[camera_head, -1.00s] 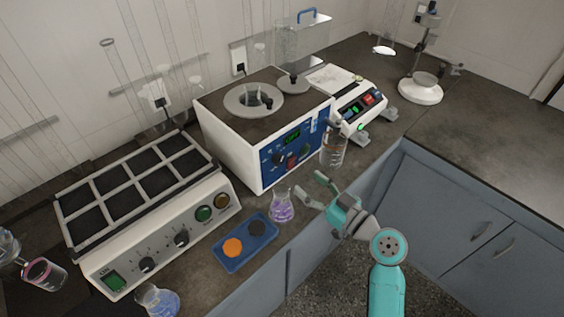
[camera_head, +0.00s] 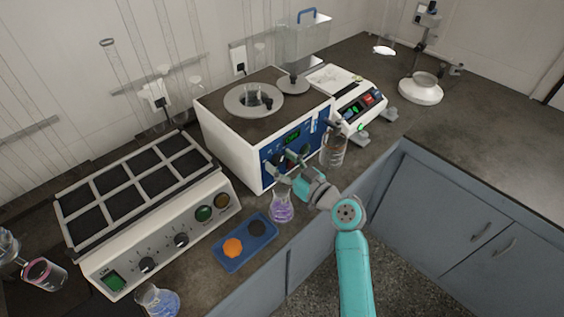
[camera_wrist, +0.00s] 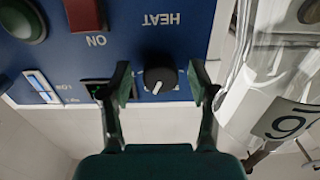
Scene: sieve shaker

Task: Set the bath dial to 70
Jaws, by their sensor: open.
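The bath is a white box (camera_head: 228,142) with a brown top and a blue front panel, mid-picture in the head view. In the wrist view its black dial (camera_wrist: 160,75) sits on the blue panel below an upside-down HEAT label. A white pointer line shows on the dial's lower part, but I cannot read its setting. My gripper (camera_head: 284,164) is at the panel in the head view and partly covers the controls. In the wrist view my gripper (camera_wrist: 161,84) is open, with one finger on each side of the dial and gaps between.
A red switch (camera_wrist: 85,14) and green knob (camera_wrist: 22,20) are left of the dial in the wrist view. A flask of purple liquid (camera_head: 282,209) stands just below my gripper in the head view. A glass beaker (camera_head: 333,152) stands right of the panel, and a blue tray (camera_head: 229,262) lies in front.

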